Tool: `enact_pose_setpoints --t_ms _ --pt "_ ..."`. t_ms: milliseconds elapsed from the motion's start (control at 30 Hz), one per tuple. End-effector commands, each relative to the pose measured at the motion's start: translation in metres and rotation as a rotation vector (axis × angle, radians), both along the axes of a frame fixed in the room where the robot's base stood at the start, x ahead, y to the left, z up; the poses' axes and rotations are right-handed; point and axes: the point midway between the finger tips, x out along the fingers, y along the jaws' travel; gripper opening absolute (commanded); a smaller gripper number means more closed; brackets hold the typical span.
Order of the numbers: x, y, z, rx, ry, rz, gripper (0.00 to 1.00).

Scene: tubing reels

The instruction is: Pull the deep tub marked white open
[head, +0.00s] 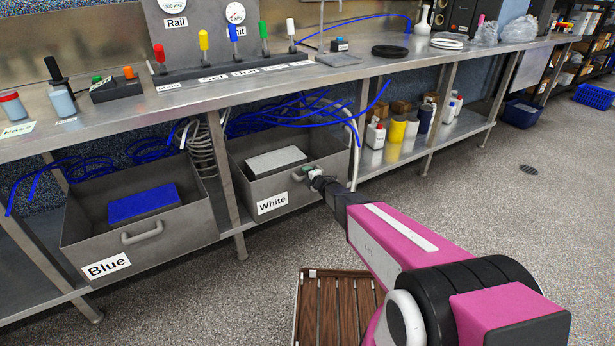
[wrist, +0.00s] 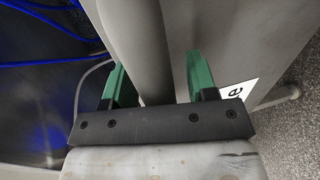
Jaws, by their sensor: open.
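The deep tub marked White (head: 253,189) sits on the shelf under the steel bench, with a pale block (head: 275,160) inside. Its label (head: 272,203) is on the front face. My gripper (head: 309,174) is at the right part of that front, at the handle, which it mostly hides in the head view. The tub's front face (wrist: 215,35) shows beyond the right finger.
A tub marked Blue (head: 85,235) with a blue block (head: 143,203) stands to the left. Blue tubing (head: 290,112) hangs behind the tubs. A bench leg (head: 222,165) stands between them. A slatted wooden platform (head: 335,310) lies on the floor in front.

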Motion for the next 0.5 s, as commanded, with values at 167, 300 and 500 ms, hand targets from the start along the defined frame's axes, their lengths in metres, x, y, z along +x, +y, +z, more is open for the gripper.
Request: enact_pose_setpoints --t_ms 167,300,500 --pt "-0.0003 -0.0003 0.0002 0.000 0.000 0.000 0.30" --pt "-0.0004 -0.0004 0.0002 0.000 0.000 0.000 0.00" --pt "-0.0054 -0.0035 0.0005 0.000 0.000 0.000 0.00"
